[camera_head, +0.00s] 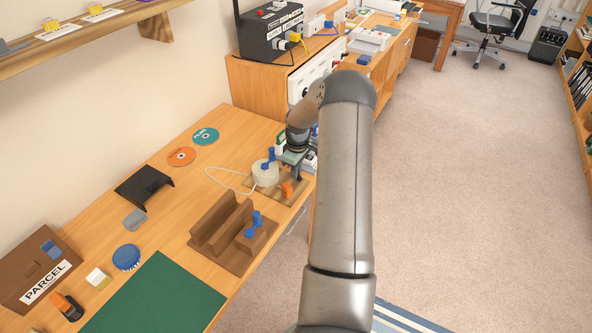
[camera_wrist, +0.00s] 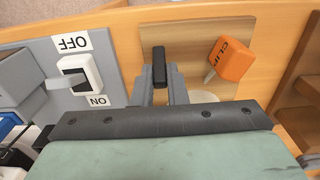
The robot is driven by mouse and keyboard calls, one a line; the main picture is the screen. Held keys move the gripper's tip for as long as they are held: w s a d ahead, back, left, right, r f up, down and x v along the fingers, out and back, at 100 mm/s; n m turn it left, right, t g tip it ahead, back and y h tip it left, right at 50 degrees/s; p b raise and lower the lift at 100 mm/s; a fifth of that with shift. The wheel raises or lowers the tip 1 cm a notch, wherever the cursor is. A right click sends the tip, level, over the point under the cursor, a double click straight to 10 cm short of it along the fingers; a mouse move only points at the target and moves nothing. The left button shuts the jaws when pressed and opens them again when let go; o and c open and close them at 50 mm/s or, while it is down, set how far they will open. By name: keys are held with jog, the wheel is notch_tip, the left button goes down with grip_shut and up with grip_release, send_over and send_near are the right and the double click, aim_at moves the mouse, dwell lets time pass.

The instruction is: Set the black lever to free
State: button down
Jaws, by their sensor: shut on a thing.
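The black lever (camera_wrist: 159,66) is upright in the middle of the wrist view, in front of a wooden board. The two grey fingers of my gripper (camera_wrist: 162,84) are closed around it from below in that view. In the head view my gripper (camera_head: 291,162) is at the far right end of the desk, beside a white round body, and the lever is hidden there. No "free" marking can be read in either view.
An orange tag (camera_wrist: 230,59) with partly readable letters is right of the lever. A switch (camera_wrist: 80,75) marked OFF and ON is to its left. A wooden stepped block (camera_head: 222,222) with a blue piece stands nearer on the desk. A green mat (camera_head: 158,297) lies bare in front.

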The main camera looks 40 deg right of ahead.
aim_at(300, 176)
jog(key=s+t+y+b, duration=0.1)
jog(key=t+b, duration=0.1)
jog(key=s+d+t+b, duration=0.1)
jog(key=t+b, duration=0.1)
jog(key=shift+s+f+t+y, duration=0.1)
jog(key=shift+f+t+y, duration=0.1)
jog(key=shift+t+y, duration=0.2)
jog(key=t+b, duration=0.1)
jog(key=s+t+y+b, duration=0.1)
jog(key=b, duration=0.1)
jog(key=shift+d+f+t, duration=0.1)
jog(key=shift+d+t, duration=0.05)
jog(key=shift+t, duration=0.15)
jog(key=shift+s+t+y+b, duration=0.15)
jog(key=shift+t+y+b, duration=0.15)
jog(key=shift+t+b, duration=0.65)
jog(key=c, duration=1.4)
grip_release()
jog(key=shift+c, duration=0.2)
jog(key=v, duration=1.7)
jog(key=shift+d+r+b, duration=0.2)
jog(key=shift+r+b, duration=0.15)
